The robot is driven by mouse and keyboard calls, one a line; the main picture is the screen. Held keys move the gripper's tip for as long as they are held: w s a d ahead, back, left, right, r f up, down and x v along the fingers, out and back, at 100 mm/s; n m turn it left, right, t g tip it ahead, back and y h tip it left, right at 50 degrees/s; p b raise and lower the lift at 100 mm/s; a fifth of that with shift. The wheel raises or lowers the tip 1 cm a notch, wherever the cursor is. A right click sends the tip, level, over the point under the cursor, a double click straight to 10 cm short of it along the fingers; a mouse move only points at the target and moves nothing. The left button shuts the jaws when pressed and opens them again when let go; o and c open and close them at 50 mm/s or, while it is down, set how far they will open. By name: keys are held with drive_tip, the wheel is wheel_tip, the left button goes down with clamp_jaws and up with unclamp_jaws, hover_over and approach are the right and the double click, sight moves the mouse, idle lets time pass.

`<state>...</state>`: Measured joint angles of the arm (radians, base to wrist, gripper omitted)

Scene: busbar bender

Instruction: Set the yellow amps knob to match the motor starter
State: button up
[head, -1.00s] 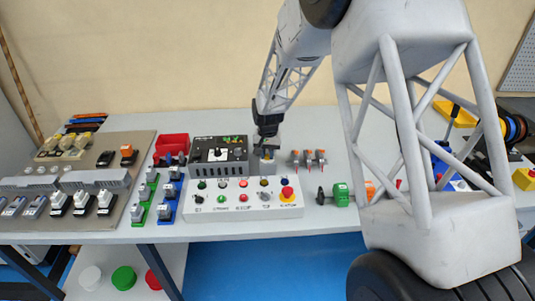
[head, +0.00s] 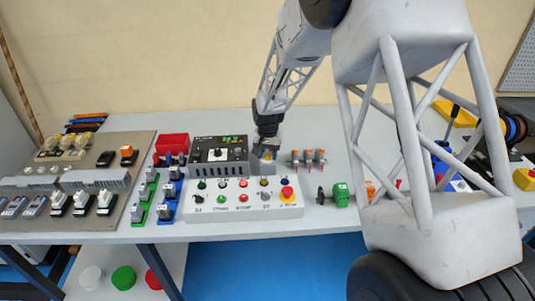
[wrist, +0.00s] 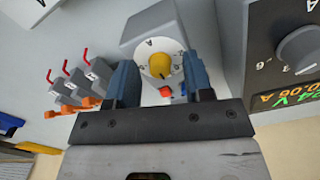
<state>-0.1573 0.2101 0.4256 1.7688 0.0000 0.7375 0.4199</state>
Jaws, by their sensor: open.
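The yellow knob (wrist: 160,65) sits on a round white dial marked A on a grey box (wrist: 152,22). Its pointer setting is too small to read. My gripper (wrist: 162,82) is open in the wrist view. Its blue fingers stand on either side of the knob, with gaps showing between them and it. In the head view my gripper (head: 267,147) is over the grey box (head: 258,168), beside the black unit, and hides much of the knob. I cannot tell for sure which device is the motor starter.
A black unit (head: 219,154) with a lit readout and grey knob stands close left of the box. A white button panel (head: 243,201) lies in front. Several red-levered grey parts (wrist: 72,84) with orange ends stand on the other side. A red bin (head: 171,143) is farther left.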

sight(267, 155)
drive_tip(key=shift+r, duration=3.9)
